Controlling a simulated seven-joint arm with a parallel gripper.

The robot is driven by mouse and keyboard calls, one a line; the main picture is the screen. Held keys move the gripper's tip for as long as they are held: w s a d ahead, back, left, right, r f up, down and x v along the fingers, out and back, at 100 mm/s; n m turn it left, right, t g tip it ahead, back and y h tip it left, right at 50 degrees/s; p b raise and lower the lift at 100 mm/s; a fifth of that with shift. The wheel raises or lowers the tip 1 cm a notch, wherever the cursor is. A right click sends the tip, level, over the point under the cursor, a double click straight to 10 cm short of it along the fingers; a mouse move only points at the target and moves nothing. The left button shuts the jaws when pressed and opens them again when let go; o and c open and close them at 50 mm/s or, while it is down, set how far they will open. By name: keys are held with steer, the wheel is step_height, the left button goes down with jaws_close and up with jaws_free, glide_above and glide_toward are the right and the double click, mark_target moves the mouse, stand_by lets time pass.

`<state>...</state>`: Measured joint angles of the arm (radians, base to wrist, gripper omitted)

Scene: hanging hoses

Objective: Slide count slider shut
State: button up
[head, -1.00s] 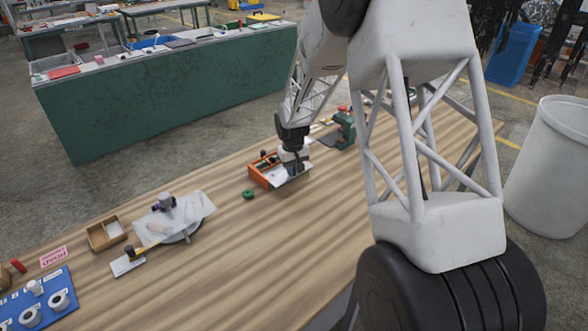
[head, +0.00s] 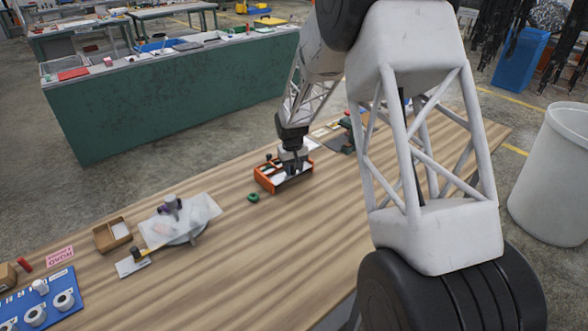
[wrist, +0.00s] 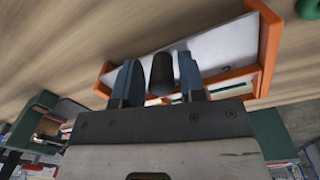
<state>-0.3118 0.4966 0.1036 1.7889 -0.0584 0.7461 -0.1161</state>
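The orange tray-like box (head: 262,181) stands on the wooden table under my gripper (head: 290,169). A flat white panel (wrist: 225,48), which I take to be the count slider, lies within the orange frame (wrist: 271,45) in the wrist view. A black cylindrical knob (wrist: 162,74) stands up between the fingers of my gripper (wrist: 160,82). The fingers are parted, one on each side of the knob, with narrow gaps showing. The lower side of the box is partly hidden behind my gripper in the wrist view.
A green ring (head: 253,197) lies just left of the box. Further left are a round plate with clear sheeting (head: 190,215), a cardboard tray (head: 110,236) and a blue board (head: 45,300). A dark green object (head: 350,143) stands to the right. The table's near middle is clear.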

steer(key=shift+o, duration=0.8)
steer(key=shift+s+a+r, duration=0.1)
steer(key=shift+a+r, duration=0.05)
steer(key=shift+r, duration=3.75)
steer(key=shift+c, duration=0.3)
